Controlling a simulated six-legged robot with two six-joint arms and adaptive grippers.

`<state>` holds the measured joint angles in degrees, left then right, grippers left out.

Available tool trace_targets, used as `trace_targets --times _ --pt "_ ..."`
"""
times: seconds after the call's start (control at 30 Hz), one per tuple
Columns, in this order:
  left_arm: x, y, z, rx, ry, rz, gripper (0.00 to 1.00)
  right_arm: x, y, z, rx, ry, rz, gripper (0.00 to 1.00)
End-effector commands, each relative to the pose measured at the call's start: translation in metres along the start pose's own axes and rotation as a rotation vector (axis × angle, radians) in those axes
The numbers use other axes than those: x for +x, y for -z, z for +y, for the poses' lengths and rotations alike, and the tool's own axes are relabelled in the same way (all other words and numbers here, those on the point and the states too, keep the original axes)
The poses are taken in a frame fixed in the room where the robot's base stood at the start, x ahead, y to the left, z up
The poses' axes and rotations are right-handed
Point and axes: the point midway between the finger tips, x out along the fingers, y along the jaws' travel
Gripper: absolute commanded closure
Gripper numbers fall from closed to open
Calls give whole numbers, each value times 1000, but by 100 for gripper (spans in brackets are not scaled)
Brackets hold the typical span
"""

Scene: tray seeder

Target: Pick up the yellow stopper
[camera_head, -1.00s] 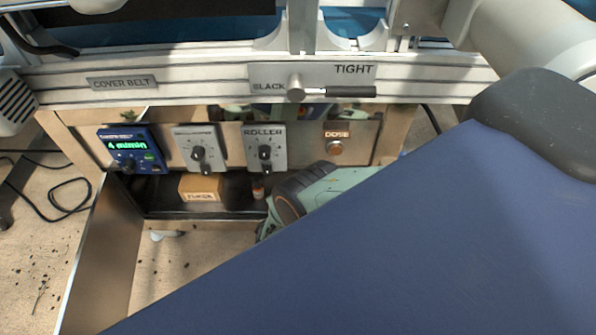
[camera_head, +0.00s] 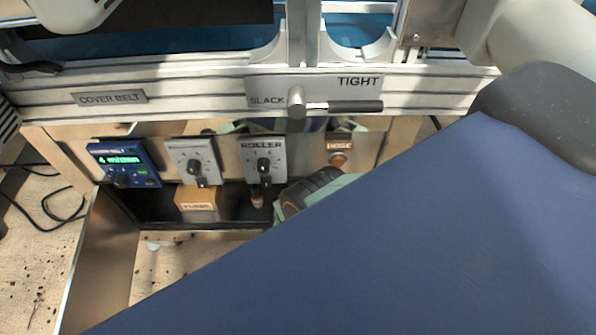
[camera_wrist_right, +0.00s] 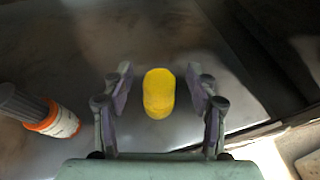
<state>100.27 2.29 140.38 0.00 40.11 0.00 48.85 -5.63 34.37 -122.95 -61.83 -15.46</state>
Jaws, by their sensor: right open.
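The yellow stopper (camera_wrist_right: 159,93) shows in the right wrist view, a short rounded yellow piece. My right gripper (camera_wrist_right: 160,88) is open, with one finger on each side of the stopper in the picture. I see a gap on both sides, and I cannot tell how far the stopper is in depth. In the head view I do not find the stopper. My green right wrist shows there in part, and my blue arm hides the gripper's fingers. My left gripper is not in view.
A small bottle with an orange ring (camera_wrist_right: 40,110) lies left of my right gripper. A cardboard box (camera_head: 196,198) stands on the dark shelf below the control panel (camera_head: 370,152). The TIGHT/SLACK lever (camera_head: 340,106) sits on the rail above.

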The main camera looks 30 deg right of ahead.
Motion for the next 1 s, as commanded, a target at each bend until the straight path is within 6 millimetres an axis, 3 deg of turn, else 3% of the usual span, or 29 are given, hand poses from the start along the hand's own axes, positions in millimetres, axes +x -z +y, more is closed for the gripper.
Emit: trace_targets --times 0.4,1.0 --pt "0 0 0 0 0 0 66 -2 3 -2 -1 -3 0 43" --pt "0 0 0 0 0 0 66 -1 2 -2 -1 -2 -1 94"
